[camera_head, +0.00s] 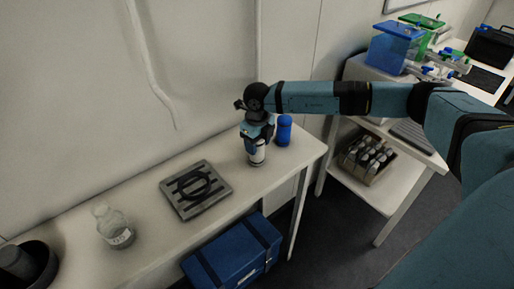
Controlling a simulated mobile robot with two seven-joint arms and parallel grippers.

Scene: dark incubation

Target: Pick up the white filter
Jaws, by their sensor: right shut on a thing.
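My right arm reaches in from the right, and its gripper (257,143) points down over the white bench. It is shut on the white filter (257,157), a small whitish cylinder with a dark band. The gripper hides the filter's upper part. The filter is upright, at or just above the bench top; I cannot tell whether it touches. My left gripper is not in view.
A blue bottle (284,130) stands right beside the gripper. A grey square plate with a black ring (196,188), a clear bottle (114,228) and a dark bowl (42,262) stand further left. A blue box (232,256) is below. A crate of bottles (366,160) sits on the right shelf.

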